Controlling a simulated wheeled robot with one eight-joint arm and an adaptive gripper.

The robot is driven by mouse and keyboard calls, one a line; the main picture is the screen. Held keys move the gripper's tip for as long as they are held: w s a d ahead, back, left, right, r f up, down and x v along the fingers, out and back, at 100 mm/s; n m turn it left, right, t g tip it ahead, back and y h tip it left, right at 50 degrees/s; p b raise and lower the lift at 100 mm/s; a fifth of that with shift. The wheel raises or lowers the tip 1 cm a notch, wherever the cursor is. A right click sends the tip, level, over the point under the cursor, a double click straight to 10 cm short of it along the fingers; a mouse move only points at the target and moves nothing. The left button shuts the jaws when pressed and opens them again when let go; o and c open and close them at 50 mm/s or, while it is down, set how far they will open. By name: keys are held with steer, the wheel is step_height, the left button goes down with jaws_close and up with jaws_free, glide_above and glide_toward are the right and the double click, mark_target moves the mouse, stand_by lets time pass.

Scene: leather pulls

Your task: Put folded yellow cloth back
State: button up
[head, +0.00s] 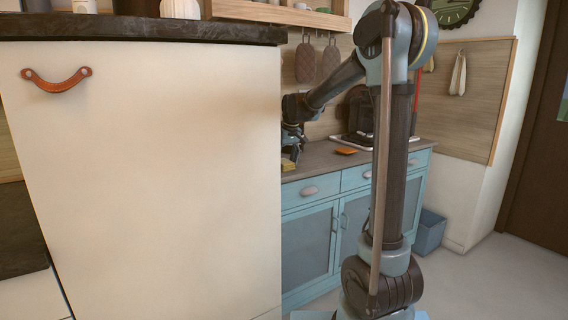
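A small yellow item (288,165), which looks like the folded yellow cloth, sits at the left visible end of the dark countertop (322,158). Its left part is hidden behind the large white cabinet. My gripper (291,150) points down just above it, also partly cut off by the cabinet edge. The gripper's fingers are small and dark here. I cannot tell whether they are open or shut, or whether they touch the yellow item.
The white cabinet (160,180) with a leather pull (57,80) fills the left. An orange item (346,151) and a dish rack (362,139) are on the counter above blue cabinets (308,245). A blue-grey bin (430,232) stands on the floor at right.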

steer(key=v, duration=1.2)
steer(key=s+d+f+m, duration=0.1)
steer(key=s+d+f, duration=0.2)
steer(key=s+d, duration=0.25)
steer(key=s+d+f+m+h, duration=0.1)
steer(key=s+d+f, duration=0.25)
steer(key=s, duration=0.35)
steer(key=s+d+f+m, duration=0.1)
steer(key=s+d+f, duration=0.1)
steer(key=s+d, duration=0.35)
steer(key=s+d+f+m, duration=0.1)
steer(key=s+d+f, duration=0.2)
steer(key=s+f, duration=0.5)
steer(key=s+d+f+m+h, duration=0.1)
steer(key=s+d+f, duration=0.3)
steer(key=s+f, duration=0.5)
steer(key=shift+s+d+f+m+g, duration=0.15)
steer(key=shift+s+f+m+g, duration=0.15)
steer(key=shift+s+m, duration=0.7)
steer(key=shift+s, duration=0.2)
steer(key=shift+w+f, duration=0.15)
steer(key=shift+w, duration=0.3)
